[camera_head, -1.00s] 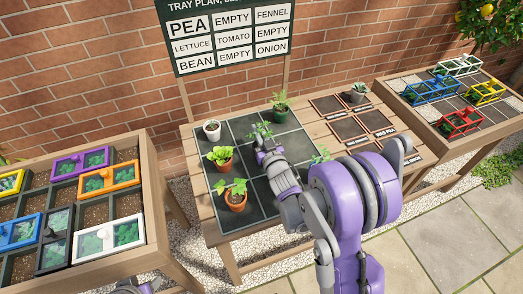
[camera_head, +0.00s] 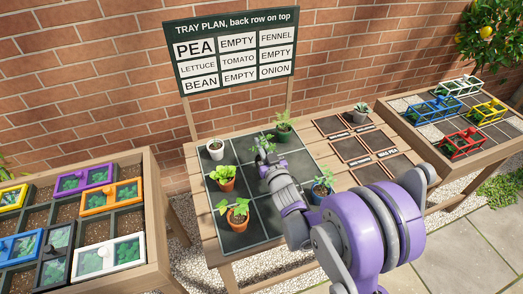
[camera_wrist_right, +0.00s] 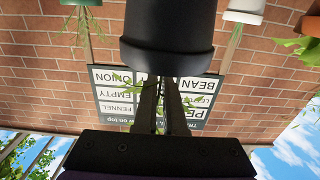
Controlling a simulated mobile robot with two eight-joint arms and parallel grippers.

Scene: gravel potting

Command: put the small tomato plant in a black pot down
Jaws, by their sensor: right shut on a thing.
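The tomato plant's leaves (camera_head: 266,138) show at the tip of my right gripper (camera_head: 263,157), over the middle of the dark gridded tray (camera_head: 262,236). In the right wrist view its black pot (camera_wrist_right: 168,35) is large and upside down in the picture, with leafy stems behind the fingers. My right gripper (camera_wrist_right: 160,105) is shut on it. In the head view the gripper hides the pot, so I cannot tell whether its base touches the tray. The sign (camera_head: 236,56) shows TOMATO in its centre cell. My left gripper is out of view.
Around the gripper on the tray stand a white pot (camera_head: 215,150), a green pot (camera_head: 284,134), a lettuce pot (camera_head: 226,184), a bean pot (camera_head: 238,222) and a blue pot (camera_head: 320,194). Crates of coloured frames flank the table.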

